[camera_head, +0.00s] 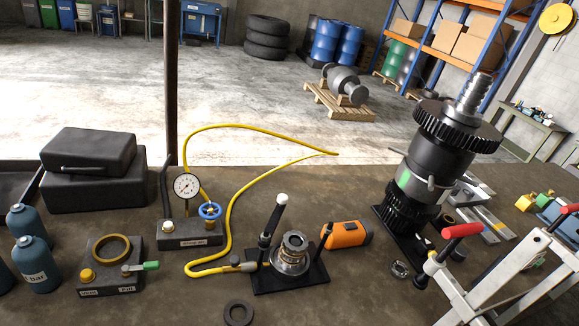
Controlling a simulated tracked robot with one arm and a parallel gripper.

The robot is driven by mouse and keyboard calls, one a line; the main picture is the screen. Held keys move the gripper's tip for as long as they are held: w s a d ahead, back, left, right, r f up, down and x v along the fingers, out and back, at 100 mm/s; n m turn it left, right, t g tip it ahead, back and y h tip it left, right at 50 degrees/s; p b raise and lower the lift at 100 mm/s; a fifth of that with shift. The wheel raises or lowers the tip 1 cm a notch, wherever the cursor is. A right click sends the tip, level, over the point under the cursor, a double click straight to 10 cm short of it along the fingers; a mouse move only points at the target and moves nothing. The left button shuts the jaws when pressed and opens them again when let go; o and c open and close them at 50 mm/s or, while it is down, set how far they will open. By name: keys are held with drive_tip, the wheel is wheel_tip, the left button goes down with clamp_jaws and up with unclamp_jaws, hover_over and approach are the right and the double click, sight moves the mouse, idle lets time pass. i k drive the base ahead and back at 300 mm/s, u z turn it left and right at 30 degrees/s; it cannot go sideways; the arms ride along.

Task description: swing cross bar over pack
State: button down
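A small fixture with a black base plate (268,284) stands on the bench at the lower middle. A round metal pack (290,262) of stacked rings sits on it. A black bar with a white knob (274,222), which looks like the cross bar, rises steeply from the left side of the fixture, beside the pack and not across it. A short dark post (326,236) stands on the plate's right side. The top of the pack is uncovered. My gripper is not in view.
A yellow hose (230,208) loops behind the fixture to its left side. An orange tool (346,233) lies close at the right. A dial gauge unit (188,232) stands left, a tall gear assembly (436,160) and white frame with red handles (462,230) right. A loose ring (238,312) lies in front.

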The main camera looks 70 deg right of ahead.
sight(282, 198)
drive_tip(key=k, duration=0.65)
drive_tip(key=z, duration=0.75)
drive_tip(key=i, duration=1)
drive_tip(key=u, duration=0.05)
